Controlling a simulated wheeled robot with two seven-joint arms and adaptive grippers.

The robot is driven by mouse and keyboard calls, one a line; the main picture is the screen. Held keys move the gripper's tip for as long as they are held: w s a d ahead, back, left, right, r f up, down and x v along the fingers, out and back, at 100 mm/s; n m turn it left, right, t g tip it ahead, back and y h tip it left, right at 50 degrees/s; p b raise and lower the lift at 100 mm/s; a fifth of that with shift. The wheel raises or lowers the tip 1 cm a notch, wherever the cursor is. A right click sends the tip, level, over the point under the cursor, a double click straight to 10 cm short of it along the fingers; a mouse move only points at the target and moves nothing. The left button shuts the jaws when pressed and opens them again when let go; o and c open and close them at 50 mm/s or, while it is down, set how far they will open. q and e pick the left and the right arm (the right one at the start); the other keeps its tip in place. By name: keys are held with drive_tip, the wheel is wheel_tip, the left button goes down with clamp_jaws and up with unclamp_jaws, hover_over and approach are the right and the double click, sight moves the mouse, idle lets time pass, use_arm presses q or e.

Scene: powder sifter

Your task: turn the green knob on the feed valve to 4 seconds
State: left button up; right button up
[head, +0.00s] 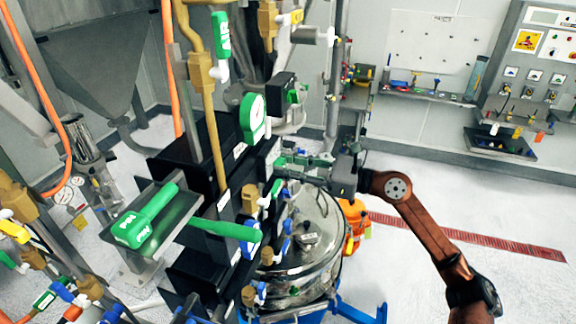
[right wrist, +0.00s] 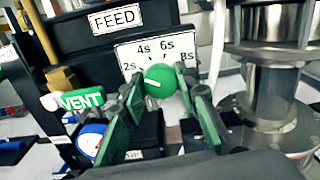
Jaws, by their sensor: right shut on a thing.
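The feed valve's round green knob (right wrist: 160,78) stands out from a white dial plate (right wrist: 128,54) marked 2s, 4s, 6s and 8s, under a FEED label (right wrist: 115,19). A short white mark shows on the knob's face, left of its middle; I cannot tell exactly which number it points to. My right gripper (right wrist: 163,90) has its green-padded fingers on either side of the knob and is shut on it. In the head view the right gripper (head: 287,160) reaches the black panel from the right, and the knob is hard to make out there. My left gripper is not in view.
A green VENT handle (right wrist: 80,100) and a blue-rimmed gauge (right wrist: 91,140) sit left of and below the knob. A shiny metal vessel (head: 300,250) stands below my right gripper. Floor is open at right.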

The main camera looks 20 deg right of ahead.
drive_tip(key=shift+m, duration=0.3)
drive_tip(key=m, duration=0.3)
drive_tip(key=shift+w, duration=0.1)
drive_tip(key=shift+d+m+p, duration=0.1)
drive_tip(key=shift+m+p, duration=0.45)
drive_tip(key=shift+m, duration=1.45)
drive_tip(key=o, duration=1.1)
drive_tip(key=shift+o, duration=0.2)
drive_tip(key=v, duration=1.2)
